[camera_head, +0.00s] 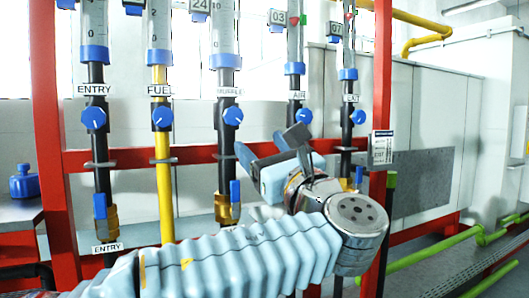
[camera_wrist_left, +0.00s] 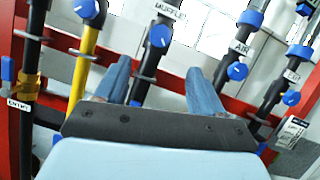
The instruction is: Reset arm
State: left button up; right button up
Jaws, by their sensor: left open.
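My left gripper (camera_head: 268,146) is raised in front of the red pipe frame, close to the MUFFLE and AIR pipes in the picture. Its ribbed light-blue arm comes in from the lower left. In the left wrist view the two fingers of the gripper (camera_wrist_left: 160,78) stand well apart with nothing held between them. The MUFFLE pipe's blue knob (camera_wrist_left: 160,36) shows beyond the gap, apart from the fingers. My right gripper is in neither view.
The red frame (camera_head: 190,154) carries several labelled pipes with blue knobs, including ENTRY (camera_head: 94,118), FUEL (camera_head: 162,117) and MUFFLE (camera_head: 233,116). A blue valve (camera_head: 25,182) sits at the far left. Green pipes (camera_head: 440,252) run low at the right.

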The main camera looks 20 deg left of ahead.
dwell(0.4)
pick_arm(q)
jog(key=w+d+f+m+h, duration=0.2)
jog(key=w+f+h, duration=0.25)
jog(key=f, duration=0.65)
jog(key=w+d+f+m+g+h, duration=0.1)
jog(key=w+d+f+h, duration=0.3)
jog(key=f, duration=0.6)
jog(key=w+a+f+m+h, duration=0.15)
jog(key=w+f, duration=0.35)
jog(key=f, duration=0.6)
notch_tip(320, 180, down, 14)
jog(key=s+d+n+g+h, duration=0.1)
jog(key=s+d+g+h, duration=0.1)
jog(key=g+h, duration=0.15)
jog(key=s+d+f+n+g+h, duration=0.1)
jog(key=s+f+n+g+h, duration=0.1)
jog(key=s+f+n, duration=0.6)
jog(key=s+d+f+n+g+h, duration=0.1)
jog(key=s+f+n+g+h, duration=0.2)
jog(key=s+f+n, duration=0.6)
jog(key=s+d+f+n+g+h, duration=0.1)
jog(key=s+f+n+g+h, duration=0.2)
jog(key=s+f+n, duration=0.5)
notch_tip(320, 180, down, 10)
jog(key=n+h, duration=0.1)
jog(key=n, duration=0.2)
jog(key=shift+s+d, duration=0.35)
jog(key=shift+d, duration=0.05)
